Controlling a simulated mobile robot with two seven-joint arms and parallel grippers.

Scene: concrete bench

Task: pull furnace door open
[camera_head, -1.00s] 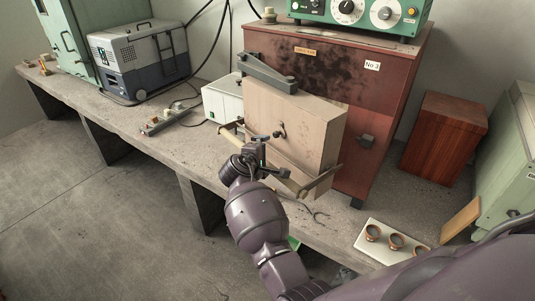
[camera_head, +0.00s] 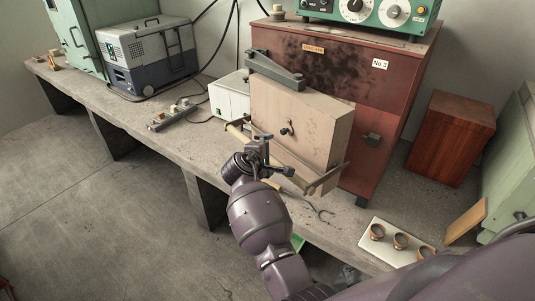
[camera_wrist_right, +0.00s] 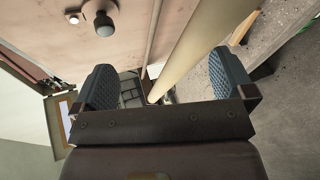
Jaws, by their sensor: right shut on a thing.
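The furnace (camera_head: 335,65) is a red-brown cabinet marked "No 3" on the bench. Its thick beige door (camera_head: 303,118) stands swung out from the front, beneath a grey hinge arm (camera_head: 274,70). A pale bar handle (camera_head: 238,132) runs across the lower part of the door's outer face. My right gripper (camera_head: 262,150) is shut on this handle near its middle. In the right wrist view, the handle (camera_wrist_right: 200,42) passes between the two ribbed fingers (camera_wrist_right: 164,84), and the door face lies to its left. My left gripper is not in view.
Tongs (camera_head: 318,211) lie on the bench under the door. A white tray (camera_head: 372,247) with small brown crucibles lies front right, and a red-brown box (camera_head: 449,137) stands at right. A white box (camera_head: 228,97) stands close behind the door's left side.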

